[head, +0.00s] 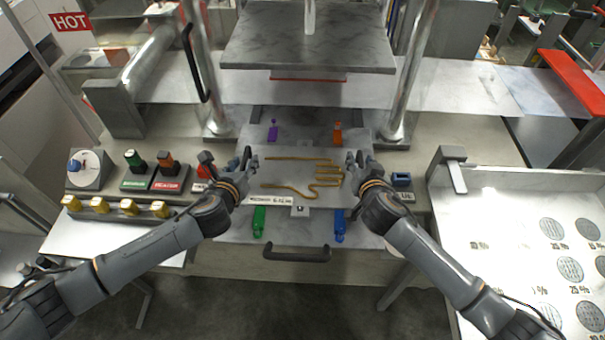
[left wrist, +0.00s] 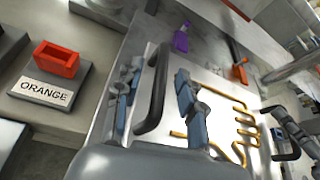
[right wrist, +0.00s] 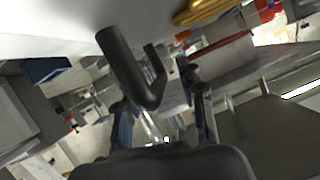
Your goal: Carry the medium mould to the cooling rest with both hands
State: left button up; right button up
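The medium mould (head: 285,170) is a pale flat plate with a raised brass hand outline and a label on its front edge. It lies on the press bed below the raised upper plate. My left gripper (head: 247,162) is at its left edge; in the left wrist view its fingers (left wrist: 157,98) stand apart on either side of the mould's black handle (left wrist: 154,88). My right gripper (head: 357,162) is at the right edge; in the right wrist view its fingers (right wrist: 163,112) are apart, with a black handle (right wrist: 128,68) between them. I cannot identify the cooling rest.
Purple (head: 272,130), orange (head: 337,133), green (head: 258,222) and blue (head: 340,225) pieces surround the mould. A front bar handle (head: 297,254) is below. A control panel (head: 150,183) is left; a pale tray (head: 480,215) is right. Two posts flank the press plate (head: 308,45).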

pick_arm(q)
jog(key=shift+w, duration=0.15)
pick_arm(e)
jog(key=shift+w+f, duration=0.1)
jog(key=shift+w, duration=0.05)
pick_arm(q)
grip_shut()
pick_arm(e)
grip_shut()
pick_arm(q)
jog(key=shift+w+r, duration=0.15)
jog(key=shift+r, duration=0.1)
pick_arm(e)
jog(key=shift+w+r, duration=0.15)
jog(key=shift+r, duration=0.2)
